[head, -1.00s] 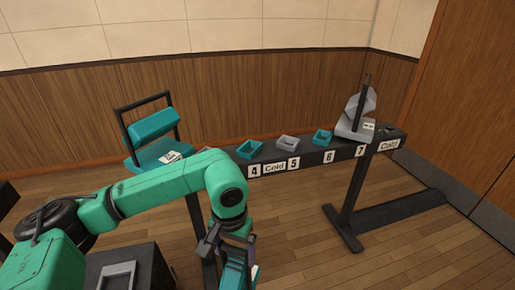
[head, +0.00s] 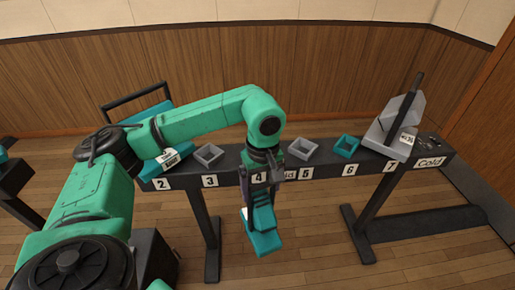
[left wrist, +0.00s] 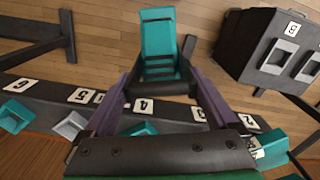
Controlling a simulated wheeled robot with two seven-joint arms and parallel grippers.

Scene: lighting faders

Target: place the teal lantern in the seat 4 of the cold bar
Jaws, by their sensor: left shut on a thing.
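The teal lantern (head: 265,241) hangs from my left gripper (head: 260,180) in the head view, in front of the cold bar (head: 225,180) near label 4. My left gripper is shut on its dark handle. The lantern also shows between the purple fingers in the left wrist view (left wrist: 158,42). The teal seat 4 (left wrist: 140,128) shows partly in the left wrist view, beside label 4. In the head view my gripper and arm hide it. My right gripper is not in view.
Seat 3 (head: 209,155) and seat 5 (head: 302,149) are grey and empty; seat 6 (head: 346,143) is teal and empty. A grey lantern (head: 400,118) stands by label 7. A teal lantern (head: 150,113) stands by label 2, partly behind my arm. A dark box (left wrist: 270,50) has grey sockets.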

